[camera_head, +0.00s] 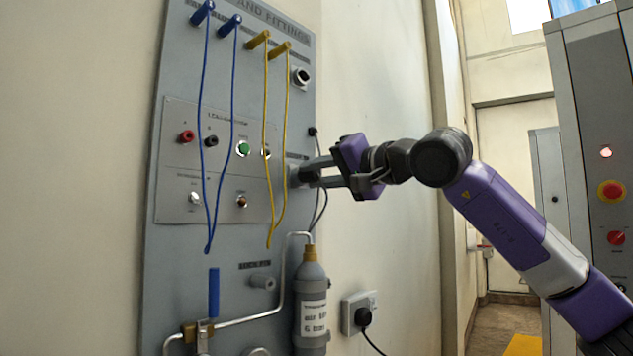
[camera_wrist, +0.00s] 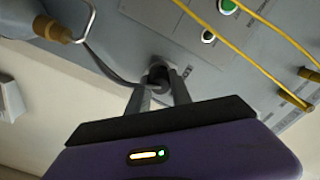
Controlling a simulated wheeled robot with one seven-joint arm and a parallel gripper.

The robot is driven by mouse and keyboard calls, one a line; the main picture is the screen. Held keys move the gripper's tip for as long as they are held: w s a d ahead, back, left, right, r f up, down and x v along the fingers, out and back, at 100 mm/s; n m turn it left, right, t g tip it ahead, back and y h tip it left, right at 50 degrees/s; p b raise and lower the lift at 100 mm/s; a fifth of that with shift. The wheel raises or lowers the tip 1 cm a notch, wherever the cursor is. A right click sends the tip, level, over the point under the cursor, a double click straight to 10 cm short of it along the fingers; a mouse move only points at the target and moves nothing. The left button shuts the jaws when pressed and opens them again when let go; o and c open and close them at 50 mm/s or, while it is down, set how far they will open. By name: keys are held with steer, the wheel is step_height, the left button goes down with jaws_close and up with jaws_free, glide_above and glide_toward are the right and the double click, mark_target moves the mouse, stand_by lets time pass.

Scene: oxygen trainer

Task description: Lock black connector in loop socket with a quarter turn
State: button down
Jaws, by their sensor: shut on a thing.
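My gripper (camera_head: 308,174) reaches in from the right to the right edge of the grey panel (camera_head: 230,240). Its fingers are shut on a dark connector, which shows between the fingertips in the wrist view (camera_wrist: 158,76). The connector is at the panel face, and a dark cable runs from it. The fingers and the connector body hide the loop socket, so I cannot tell how far in it sits or how it is turned.
Blue cords (camera_head: 204,120) and yellow cords (camera_head: 266,130) hang from pegs left of my gripper. A grey bottle (camera_head: 312,300) with a bent metal pipe stands below it. A wall outlet (camera_head: 359,312) with a black plug is lower right. A grey cabinet (camera_head: 590,140) stands far right.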

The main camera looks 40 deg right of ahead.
steer(key=shift+m, duration=0.3)
steer(key=shift+f+m+b, duration=0.1)
steer(key=shift+m+b, duration=0.65)
steer(key=shift+m, duration=0.95)
steer(key=m+b, duration=0.1)
steer(key=m, duration=0.1)
steer(key=shift+m+b, duration=0.3)
steer(key=shift+m, duration=0.1)
steer(key=c, duration=1.1)
jaws_free()
